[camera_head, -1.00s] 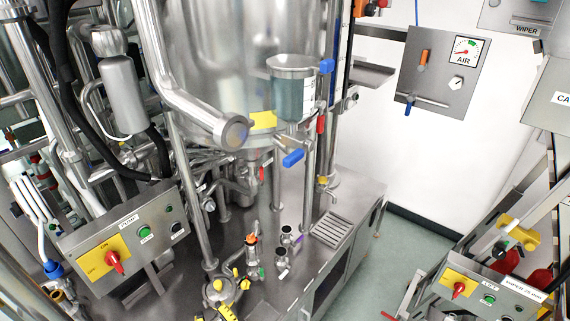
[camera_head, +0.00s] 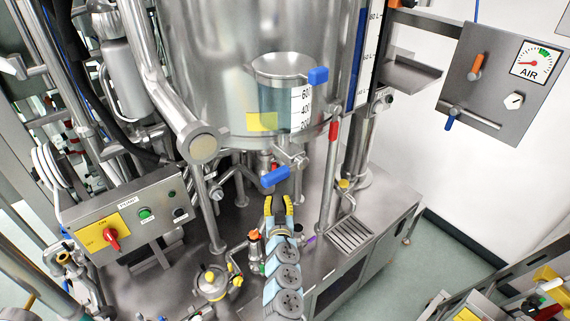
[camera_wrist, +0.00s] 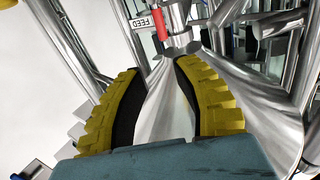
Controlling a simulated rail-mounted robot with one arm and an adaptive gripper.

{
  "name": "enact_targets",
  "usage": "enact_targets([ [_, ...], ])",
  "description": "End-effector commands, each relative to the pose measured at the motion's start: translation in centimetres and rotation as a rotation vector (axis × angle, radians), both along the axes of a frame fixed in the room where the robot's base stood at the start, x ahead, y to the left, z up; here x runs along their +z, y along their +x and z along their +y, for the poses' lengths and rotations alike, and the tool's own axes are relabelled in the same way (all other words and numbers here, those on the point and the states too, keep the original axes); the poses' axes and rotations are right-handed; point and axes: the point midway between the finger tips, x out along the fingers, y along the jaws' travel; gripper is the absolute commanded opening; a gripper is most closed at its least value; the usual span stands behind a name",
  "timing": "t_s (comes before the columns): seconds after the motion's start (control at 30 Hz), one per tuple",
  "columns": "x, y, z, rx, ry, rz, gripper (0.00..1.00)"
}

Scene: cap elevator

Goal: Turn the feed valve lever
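The feed valve lever (camera_wrist: 159,25) is a red handle next to a white FEED label (camera_wrist: 149,21), near the top of the wrist view, on a steel pipe fitting. In the head view, a small red handle (camera_head: 275,164) under the tank looks like the same lever, partly hidden. My gripper (camera_head: 279,200) has yellow fingers and shows below the tank; it also shows in the wrist view (camera_wrist: 157,66). The fingers are spread apart with nothing held between them. The lever lies beyond the fingertips, and no contact shows.
The steel tank (camera_head: 235,70) hangs above my gripper. A blue-handled valve (camera_head: 274,177) and a sight cup (camera_head: 284,100) are close above it. Another red handle (camera_head: 334,130) is on a pipe to the right. The pump box (camera_head: 125,228) stands left.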

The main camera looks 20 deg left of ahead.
Motion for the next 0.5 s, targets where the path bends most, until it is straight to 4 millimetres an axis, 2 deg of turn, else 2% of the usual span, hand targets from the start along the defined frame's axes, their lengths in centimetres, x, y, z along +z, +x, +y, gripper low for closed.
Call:
enact_targets([
  [0.2, -0.5, 0.9, 0.0, -0.005, 0.005, 0.01, 0.3],
  [0.5, 0.0, 2.6, 0.9, -0.001, 0.003, 0.001, 0.3],
])
